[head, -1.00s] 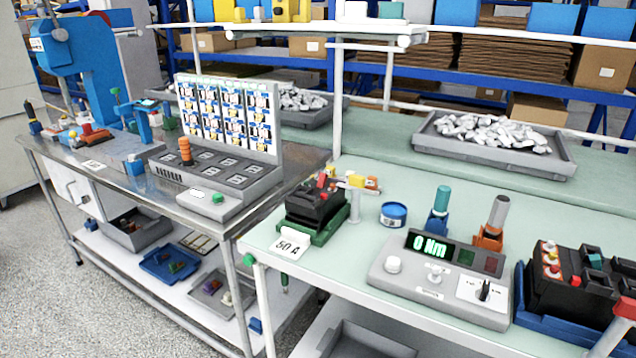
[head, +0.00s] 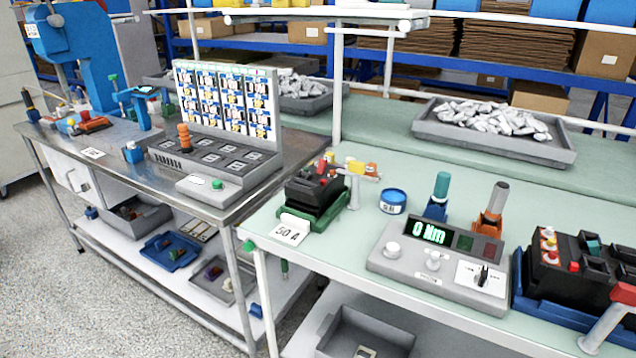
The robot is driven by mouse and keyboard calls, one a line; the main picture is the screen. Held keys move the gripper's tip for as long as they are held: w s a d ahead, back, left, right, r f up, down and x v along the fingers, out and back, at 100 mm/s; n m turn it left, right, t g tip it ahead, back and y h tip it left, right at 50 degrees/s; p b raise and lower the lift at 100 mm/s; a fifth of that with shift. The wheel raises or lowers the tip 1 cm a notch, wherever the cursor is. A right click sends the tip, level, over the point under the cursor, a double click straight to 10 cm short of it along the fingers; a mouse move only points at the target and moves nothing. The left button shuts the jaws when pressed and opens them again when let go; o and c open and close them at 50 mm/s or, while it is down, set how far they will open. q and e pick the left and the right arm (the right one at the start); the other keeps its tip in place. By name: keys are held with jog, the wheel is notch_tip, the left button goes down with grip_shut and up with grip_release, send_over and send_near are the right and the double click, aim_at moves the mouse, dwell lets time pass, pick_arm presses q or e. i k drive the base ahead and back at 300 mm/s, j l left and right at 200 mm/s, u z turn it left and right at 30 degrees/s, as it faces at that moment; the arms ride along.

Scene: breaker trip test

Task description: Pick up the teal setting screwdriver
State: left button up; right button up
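The teal setting screwdriver (head: 442,185) stands upright, teal handle up, in a small blue holder (head: 435,209) on the pale green bench. Its lower part is hidden in the holder. It is behind the grey torque tester (head: 440,272), whose green display reads "0 Nm". A grey-handled tool (head: 497,198) stands, slightly tilted, in an orange holder (head: 487,224) to its right. Neither of my grippers is in the head view.
A black breaker in a green cradle (head: 313,215) with a "50 A" card and a blue round tin (head: 393,201) stand left of the screwdriver. A black breaker in a blue cradle (head: 575,320) is at right. A grey tray (head: 420,133) of pale parts is behind.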

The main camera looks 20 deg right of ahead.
aim_at(439, 196)
jog(key=z, duration=1.35)
jog(key=i+j+u, duration=0.2)
jog(key=j, duration=0.2)
jog(key=i+j+u, duration=0.1)
jog(key=j+u, duration=0.15)
jog(key=j, duration=0.15)
jog(key=i+j+u, duration=0.2)
jog(key=j, duration=0.15)
